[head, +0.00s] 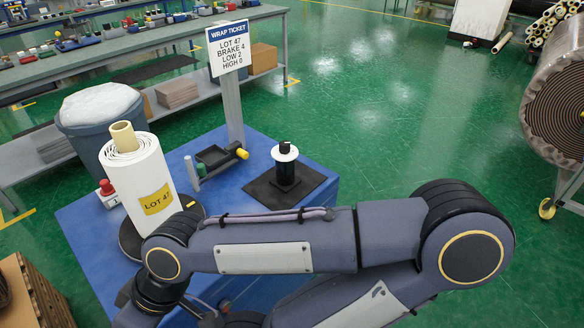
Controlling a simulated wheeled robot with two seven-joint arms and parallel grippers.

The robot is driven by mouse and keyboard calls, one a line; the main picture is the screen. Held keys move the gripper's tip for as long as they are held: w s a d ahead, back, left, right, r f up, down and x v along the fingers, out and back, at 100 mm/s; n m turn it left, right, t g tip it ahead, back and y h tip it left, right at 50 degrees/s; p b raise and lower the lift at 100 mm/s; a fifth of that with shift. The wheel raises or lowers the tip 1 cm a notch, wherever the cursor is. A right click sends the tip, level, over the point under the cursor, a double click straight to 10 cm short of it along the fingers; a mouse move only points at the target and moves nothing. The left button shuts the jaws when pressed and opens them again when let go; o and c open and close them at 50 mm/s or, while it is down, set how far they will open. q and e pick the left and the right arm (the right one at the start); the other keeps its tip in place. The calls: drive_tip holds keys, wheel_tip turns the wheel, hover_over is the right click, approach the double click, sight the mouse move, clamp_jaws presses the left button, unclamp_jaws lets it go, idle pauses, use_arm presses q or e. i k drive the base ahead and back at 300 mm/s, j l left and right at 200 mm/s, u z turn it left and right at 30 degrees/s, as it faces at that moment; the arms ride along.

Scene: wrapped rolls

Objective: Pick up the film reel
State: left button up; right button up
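A large white roll (139,181) with a yellow LOT 47 label and a tan core sticking out of its top stands upright on a dark round base at the left of the blue table (85,226). I cannot tell whether the arm touches the roll. Neither gripper shows clearly.
A black spindle with a white disc (284,153) stands on a dark plate at the table's right. A small black tray (213,156), a yellow-ended part and a red button (106,187) are nearby. A ticket sign (228,48) rises behind. A grey bin (88,122) stands behind the roll.

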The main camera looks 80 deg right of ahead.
sight(286, 180)
drive_tip(key=z, duration=2.8)
